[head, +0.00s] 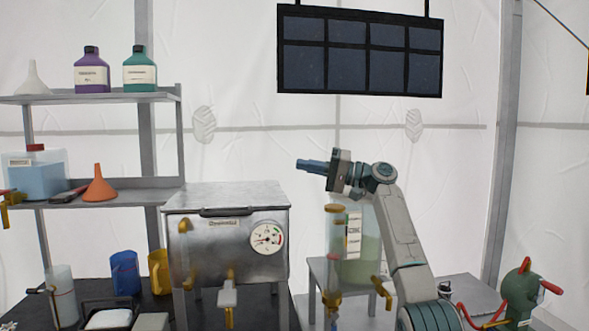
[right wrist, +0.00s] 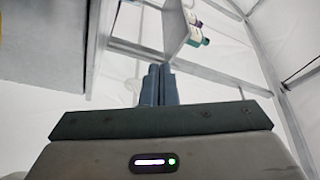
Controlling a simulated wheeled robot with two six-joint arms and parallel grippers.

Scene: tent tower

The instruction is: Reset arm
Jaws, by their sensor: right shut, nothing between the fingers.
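My right arm rises from the lower right in the head view, and my right gripper (head: 300,163) points left, high above the table. Its blue-grey fingers are shut with nothing between them. The closed fingers also show in the right wrist view (right wrist: 158,72), side by side and empty. In the head view the gripper is in front of the tent wall, to the upper right of the metal box with a gauge (head: 232,240). Behind the arm stands a clear cylinder with greenish content (head: 345,265), partly hidden by it. My left gripper is not in view.
A shelf rack (head: 130,184) at the left holds bottles, an orange funnel (head: 99,186) and a blue-filled container (head: 38,178). Blue (head: 125,273) and yellow (head: 159,271) jugs stand below. A dark panel (head: 360,52) hangs above. A green device (head: 520,292) sits at the lower right.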

